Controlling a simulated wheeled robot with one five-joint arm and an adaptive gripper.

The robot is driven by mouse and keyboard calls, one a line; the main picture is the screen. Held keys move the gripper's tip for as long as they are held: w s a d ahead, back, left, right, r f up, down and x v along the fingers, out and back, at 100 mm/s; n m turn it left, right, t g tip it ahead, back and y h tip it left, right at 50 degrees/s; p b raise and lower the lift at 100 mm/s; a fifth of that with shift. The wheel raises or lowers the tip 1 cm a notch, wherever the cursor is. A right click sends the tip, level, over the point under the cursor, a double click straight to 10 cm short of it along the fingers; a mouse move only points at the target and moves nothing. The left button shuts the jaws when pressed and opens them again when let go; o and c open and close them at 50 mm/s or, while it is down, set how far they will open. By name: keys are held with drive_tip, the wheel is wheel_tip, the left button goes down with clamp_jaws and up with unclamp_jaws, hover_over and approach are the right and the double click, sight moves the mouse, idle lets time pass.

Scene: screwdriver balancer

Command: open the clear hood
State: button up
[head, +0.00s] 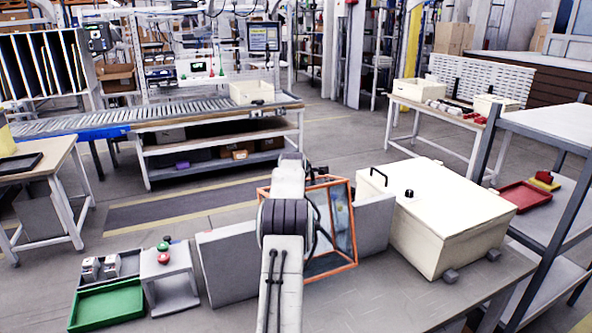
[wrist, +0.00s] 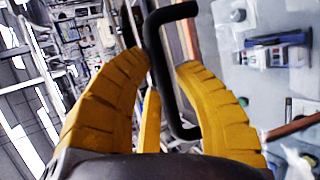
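The clear hood (head: 342,222) has an orange frame and see-through panes. In the head view it stands at the middle of the near bench, partly hidden behind my arm. I cannot tell there whether it is raised. In the wrist view my gripper (wrist: 166,66) has its yellow fingers apart, with the black bar handle (wrist: 158,75) between them. The handle is close to the left fingertip, and a gap shows to the right finger. I cannot tell whether any finger touches it. The gripper's tip is not clear in the head view.
Grey panels (head: 228,265) stand on both sides of the hood. A large cream box (head: 450,215) with a black handle is at right. A green tray (head: 107,305) and a small stand with red and green buttons (head: 168,270) are at left. A grey shelf rack (head: 545,190) borders the right.

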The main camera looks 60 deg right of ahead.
drive_tip(key=shift+o, duration=0.5)
drive_tip(key=shift+r, duration=0.2)
drive_tip(key=shift+s+a+r, duration=0.3)
drive_tip(key=shift+a, duration=0.1)
drive_tip(key=v, duration=1)
drive_tip(key=shift+w+a+r, duration=0.15)
drive_tip(key=shift+a+r, duration=0.15)
drive_tip(key=shift+a, duration=0.25)
drive_tip(key=shift+f, duration=0.25)
drive_tip(key=shift+s+f, duration=0.1)
drive_tip(key=shift+s, duration=0.15)
